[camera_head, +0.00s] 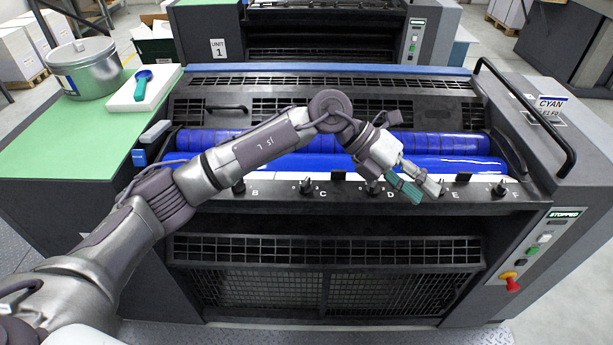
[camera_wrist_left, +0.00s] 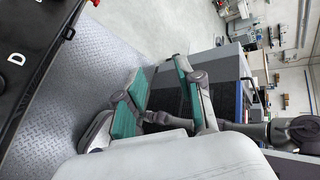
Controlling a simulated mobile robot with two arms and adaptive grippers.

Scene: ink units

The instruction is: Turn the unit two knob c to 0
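The front press unit has a row of small black knobs along its ledge, marked with letters. Knob C (camera_head: 307,186) stands beside the letter C, left of my left gripper and apart from it; its pointer setting is too small to read. My left gripper (camera_head: 418,190) is over the ledge between knob D (camera_head: 374,187) and the letter E, touching no knob that I can make out. In the left wrist view its two teal-padded fingers (camera_wrist_left: 160,72) stand apart with nothing between them. That view shows the letter D on the ledge but no knob C.
Blue rollers (camera_head: 440,144) lie behind the ledge. A black handrail (camera_head: 540,120) and a control panel (camera_head: 540,240) reading STOPPED with a red button are at the right. A metal tin (camera_head: 85,75) stands on the green side table (camera_head: 60,145). Another unit marked UNIT 1 (camera_head: 219,49) is behind.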

